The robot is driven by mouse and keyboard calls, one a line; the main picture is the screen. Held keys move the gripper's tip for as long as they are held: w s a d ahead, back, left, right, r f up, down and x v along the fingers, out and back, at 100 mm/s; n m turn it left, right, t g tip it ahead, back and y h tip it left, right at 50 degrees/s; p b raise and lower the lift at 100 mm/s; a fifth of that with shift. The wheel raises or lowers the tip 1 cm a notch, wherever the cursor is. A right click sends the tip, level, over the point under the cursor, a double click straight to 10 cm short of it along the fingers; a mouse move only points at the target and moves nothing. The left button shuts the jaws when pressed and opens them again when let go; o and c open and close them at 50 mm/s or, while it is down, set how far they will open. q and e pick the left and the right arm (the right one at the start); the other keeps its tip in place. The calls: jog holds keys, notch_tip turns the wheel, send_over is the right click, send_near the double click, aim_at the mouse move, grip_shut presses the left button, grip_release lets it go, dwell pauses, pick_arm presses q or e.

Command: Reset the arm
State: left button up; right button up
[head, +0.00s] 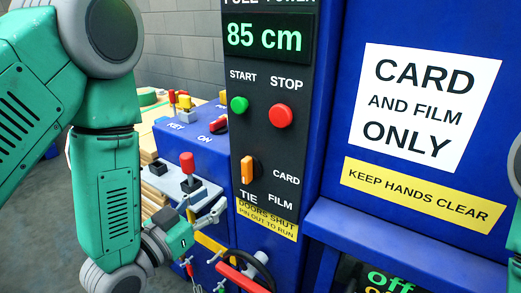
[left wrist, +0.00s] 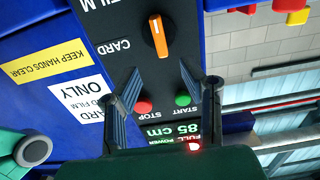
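My left arm comes in from the left in the head view, its forearm hanging down in front of the blue machine. My left gripper (head: 204,208) is low, left of the black control panel (head: 272,140), with its fingers spread. In the left wrist view, my left gripper (left wrist: 147,70) is open and empty, and its fingers point toward the panel. The orange selector knob (left wrist: 157,35) lies beyond the fingertips; it also shows in the head view (head: 247,169). Only part of my right arm shows at the right edge of the head view; its gripper is out of view.
The panel carries a green START button (head: 239,104), a red STOP button (head: 281,115) and an 85 cm display (head: 264,37). A red-topped lever (head: 188,163) stands on a grey bracket near my left gripper. A red handle (head: 243,277) is below.

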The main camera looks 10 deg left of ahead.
pick_arm(q)
jog(key=s+a+f+n+g+y+b, duration=0.15)
jog(key=s+f+g, duration=0.25)
jog(key=f, duration=0.6)
jog(key=s+a+f+g+y+b, duration=0.1)
jog(key=s+a+f+g+y, duration=0.15)
jog(key=f, duration=0.65)
jog(key=s+a+f+n+g+y, duration=0.1)
jog(key=s+f+g, duration=0.4)
jog(key=s, duration=0.4)
jog(key=s+a+f+n+g+y+b, duration=0.1)
jog(key=s+a+f+g, duration=0.1)
jog(key=s+f+g, duration=0.3)
jog(key=s+f, duration=0.3)
jog(key=s, duration=0.1)
jog(key=shift+s, duration=0.3)
jog(key=shift+w, duration=0.15)
